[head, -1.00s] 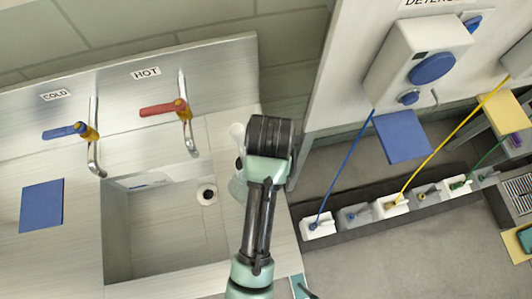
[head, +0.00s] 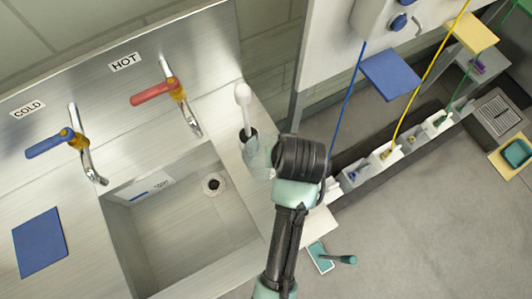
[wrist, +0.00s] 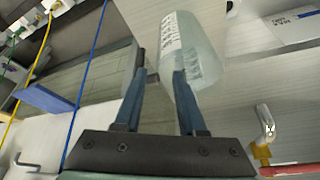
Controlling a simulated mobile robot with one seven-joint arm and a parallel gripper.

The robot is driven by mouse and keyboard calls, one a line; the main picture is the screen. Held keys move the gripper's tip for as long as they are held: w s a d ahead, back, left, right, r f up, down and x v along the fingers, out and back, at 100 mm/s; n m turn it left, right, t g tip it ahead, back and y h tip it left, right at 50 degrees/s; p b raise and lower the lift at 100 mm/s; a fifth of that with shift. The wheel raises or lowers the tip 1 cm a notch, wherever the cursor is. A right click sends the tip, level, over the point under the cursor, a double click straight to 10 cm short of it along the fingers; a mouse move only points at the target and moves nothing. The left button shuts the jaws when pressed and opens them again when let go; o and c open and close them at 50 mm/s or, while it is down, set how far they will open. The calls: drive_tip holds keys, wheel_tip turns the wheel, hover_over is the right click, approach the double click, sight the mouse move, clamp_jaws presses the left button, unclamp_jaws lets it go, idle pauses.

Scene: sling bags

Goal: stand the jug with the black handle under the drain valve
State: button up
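A clear, pale-green jug (head: 258,158) stands on the metal counter just right of the sink, partly hidden behind my gripper. In the wrist view the translucent jug (wrist: 183,50), with printed white markings, lies beyond and beside the right finger. Its black handle cannot be made out clearly. My gripper (wrist: 158,78) has its two fingers apart, with background showing between them. In the head view the dark end of my arm is right beside the jug and the fingers are hidden. I cannot identify a drain valve in these views.
A white brush (head: 243,98) stands in a holder behind the jug. The sink (head: 185,235) has a red-handled hot tap (head: 155,92) and a blue-handled cold tap (head: 55,142). Small containers line a dark trough (head: 375,165) at right.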

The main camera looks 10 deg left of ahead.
drive_tip(key=shift+x, duration=0.95)
drive_tip(key=shift+p+x, duration=0.75)
drive_tip(key=shift+x, duration=2.1)
clamp_jaws()
drive_tip(key=shift+d, duration=0.1)
